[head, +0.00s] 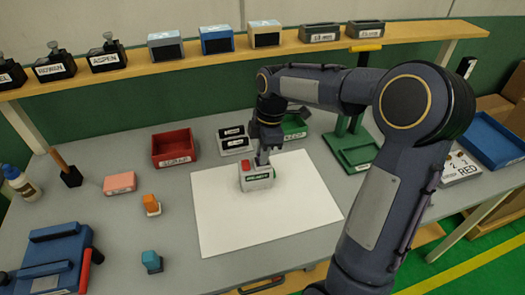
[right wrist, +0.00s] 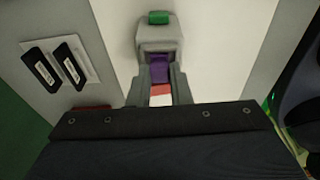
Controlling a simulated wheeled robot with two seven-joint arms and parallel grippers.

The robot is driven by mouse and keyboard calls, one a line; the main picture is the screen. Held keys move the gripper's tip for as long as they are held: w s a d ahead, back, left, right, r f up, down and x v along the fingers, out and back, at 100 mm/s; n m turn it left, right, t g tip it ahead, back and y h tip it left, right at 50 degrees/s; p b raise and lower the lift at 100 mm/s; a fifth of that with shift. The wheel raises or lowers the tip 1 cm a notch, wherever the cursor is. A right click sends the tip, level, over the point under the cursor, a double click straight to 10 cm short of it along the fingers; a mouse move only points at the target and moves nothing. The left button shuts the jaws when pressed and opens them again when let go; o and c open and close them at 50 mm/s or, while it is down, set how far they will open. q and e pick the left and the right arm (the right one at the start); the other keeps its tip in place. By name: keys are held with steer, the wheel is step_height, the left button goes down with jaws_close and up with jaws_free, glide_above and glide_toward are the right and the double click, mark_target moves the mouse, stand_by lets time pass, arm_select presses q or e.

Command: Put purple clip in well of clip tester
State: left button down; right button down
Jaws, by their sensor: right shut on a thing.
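The clip is hidden in the head view. My left gripper is not in view.
The white sheet (head: 290,215) is clear around the tester. Behind it are a red bin (head: 174,147), a tray with black labelled pieces (head: 234,139) and a green tray (head: 294,127). Orange (head: 151,204) and teal (head: 151,261) clips stand left. A blue fixture (head: 50,260) is front left.

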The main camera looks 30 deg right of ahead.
steer(key=c, duration=1.3)
jaws_free()
steer(key=shift+f, duration=0.1)
steer(key=shift+c, duration=0.2)
step_height(320, 180, up, 12)
steer(key=d, duration=0.2)
steer(key=s+a+f+m+t+y, duration=0.1)
steer(key=s+a+f+m, duration=0.3)
steer(key=s+m, duration=0.4)
steer(key=s+a+f+m+t+y, duration=0.1)
steer(key=s+a+f+m+t, duration=0.3)
steer(key=s+m, duration=0.5)
steer(key=s+a, duration=0.1)
steer(key=s, duration=0.4)
steer(key=shift+a+f+p, duration=0.2)
steer(key=shift+f+p, duration=0.1)
steer(key=shift+f, duration=0.1)
steer(key=shift+s, duration=0.1)
